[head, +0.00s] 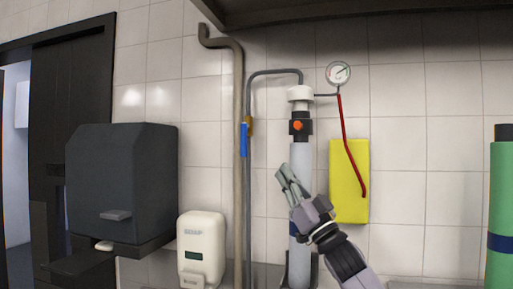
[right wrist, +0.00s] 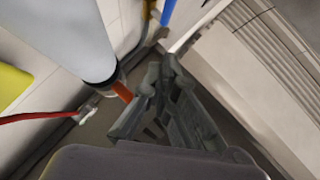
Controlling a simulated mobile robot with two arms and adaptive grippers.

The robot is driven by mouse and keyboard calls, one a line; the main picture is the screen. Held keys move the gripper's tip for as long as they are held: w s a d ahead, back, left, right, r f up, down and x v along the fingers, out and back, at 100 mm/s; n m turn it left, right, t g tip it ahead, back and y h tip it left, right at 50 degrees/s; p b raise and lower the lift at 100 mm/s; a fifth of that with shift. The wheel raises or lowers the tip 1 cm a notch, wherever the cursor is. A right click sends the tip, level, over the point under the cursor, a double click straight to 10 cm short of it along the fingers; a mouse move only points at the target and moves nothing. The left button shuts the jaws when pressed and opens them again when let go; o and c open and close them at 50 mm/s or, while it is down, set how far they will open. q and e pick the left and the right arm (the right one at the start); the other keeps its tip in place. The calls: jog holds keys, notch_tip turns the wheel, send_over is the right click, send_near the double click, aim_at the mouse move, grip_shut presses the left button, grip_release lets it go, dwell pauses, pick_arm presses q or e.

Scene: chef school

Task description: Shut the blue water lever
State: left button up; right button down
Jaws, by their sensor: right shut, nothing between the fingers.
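The blue water lever (head: 243,139) hangs straight down along the thin grey pipe on the tiled wall, beside a brass valve body (head: 249,126). Its blue handle also shows at the top of the right wrist view (right wrist: 168,12). My right gripper (head: 281,172) is shut and empty. In the head view it is to the right of the lever and lower, in front of the pale cylinder (head: 301,160). In the right wrist view the fingers (right wrist: 155,80) point toward the wall, apart from the lever. My left gripper is not in view.
A soap dispenser (head: 201,248) and dark dispenser box (head: 121,180) are left. A green cylinder (head: 500,200) stands far right. A dark hood edge is above.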

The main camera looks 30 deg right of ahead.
aim_at(246, 140)
jog(key=shift+w, duration=0.15)
jog(key=w+f+p+x, duration=0.2)
jog(key=p+x, duration=0.7)
jog(key=x, duration=0.3)
jog(key=shift+w+r, duration=0.15)
jog(key=shift+w, duration=0.2)
jog(key=shift+s+a, duration=0.1)
jog(key=shift+a, duration=0.05)
